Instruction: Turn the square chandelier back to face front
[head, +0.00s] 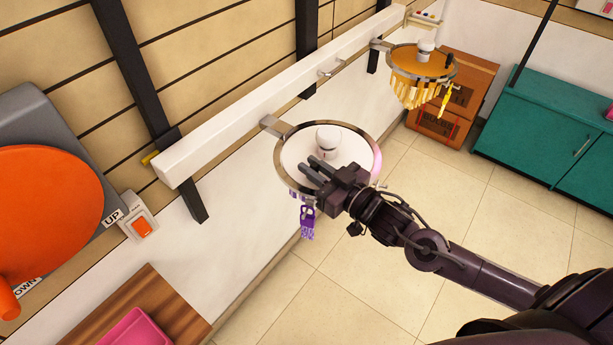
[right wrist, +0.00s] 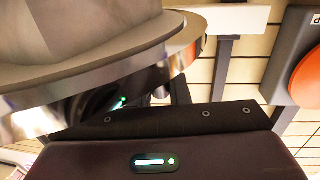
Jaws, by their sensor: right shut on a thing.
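The nearer chandelier (head: 297,150) hangs from a bracket on the white beam. It has a shiny metal rim that looks round, a pale top, a white bulb-like piece in its middle and a purple tag (head: 307,222) below. My right gripper (head: 313,172) reaches over its front right rim and is shut on it. In the right wrist view the rim (right wrist: 110,85) fills the upper left, and my fingertips are mostly hidden. A second chandelier (head: 412,62), gold with hanging strips and a yellow tag, hangs farther back. Neither one looks clearly square. My left gripper is not in view.
The white beam (head: 250,100) runs along the wall. At left is a grey panel with a large orange disc (head: 45,215) and UP and DOWN labels. Stacked boxes (head: 470,75) and a teal cabinet (head: 540,120) stand at back right. The tiled floor between is clear.

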